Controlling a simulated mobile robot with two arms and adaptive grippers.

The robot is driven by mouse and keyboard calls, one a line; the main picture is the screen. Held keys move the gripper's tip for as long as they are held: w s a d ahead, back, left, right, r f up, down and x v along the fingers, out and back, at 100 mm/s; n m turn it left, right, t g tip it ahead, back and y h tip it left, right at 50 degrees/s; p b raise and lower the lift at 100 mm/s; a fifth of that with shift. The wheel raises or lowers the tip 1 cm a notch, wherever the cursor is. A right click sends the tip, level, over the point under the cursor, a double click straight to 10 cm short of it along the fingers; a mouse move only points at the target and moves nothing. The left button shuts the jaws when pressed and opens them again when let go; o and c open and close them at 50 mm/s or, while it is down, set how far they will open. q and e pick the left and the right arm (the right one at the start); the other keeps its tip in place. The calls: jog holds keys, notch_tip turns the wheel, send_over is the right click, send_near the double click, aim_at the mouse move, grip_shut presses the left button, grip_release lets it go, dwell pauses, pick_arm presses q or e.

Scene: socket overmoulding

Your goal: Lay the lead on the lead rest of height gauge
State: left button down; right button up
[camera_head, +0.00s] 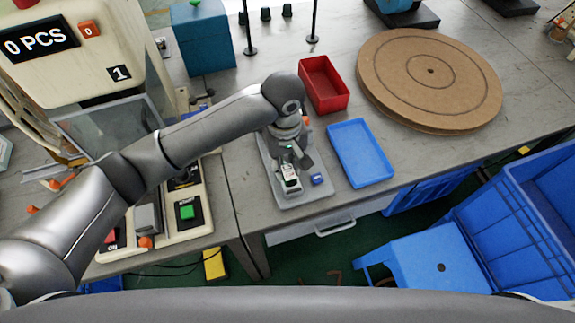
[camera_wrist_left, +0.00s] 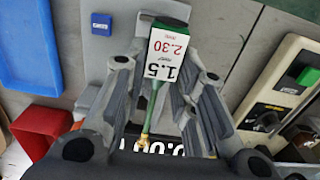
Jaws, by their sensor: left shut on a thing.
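My left gripper (camera_head: 292,160) is pitched down over the height gauge at the table's front edge. In the left wrist view its fingers (camera_wrist_left: 165,80) stand on both sides of the lead (camera_wrist_left: 154,105), a thin green wire with a brass end, and it is shut on the lead. The height gauge (camera_head: 291,181) has a white label reading 1.5 and 2.30, which also shows in the left wrist view (camera_wrist_left: 168,55). A dark display with white digits is partly hidden below it. The lead rest cannot be made out, nor whether the lead touches it. My right gripper is not in view.
The gauge stands on a grey plate (camera_head: 305,197) with a small blue block (camera_head: 317,180). A blue tray (camera_head: 360,152) and a red bin (camera_head: 323,83) lie to its right. A round brown board (camera_head: 470,85) is further back. A control box with a green button (camera_head: 187,211) stands left.

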pick_arm(q)
jog(key=w+f, duration=0.2)
jog(key=f, duration=0.1)
jog(key=shift+w+d, duration=0.2)
jog(key=shift+w, duration=0.15)
jog(key=shift+s+f+p, duration=0.1)
jog(key=shift+f+p, duration=0.3)
jog(key=shift+f, duration=1.1)
jog(key=shift+f, duration=0.15)
jog(key=c, duration=1.2)
grip_release()
notch_tip(320, 180, up, 12)
jog(key=shift+a+r+b, duration=0.1)
jog(key=shift+r+b, duration=0.1)
jog(key=shift+b, duration=0.45)
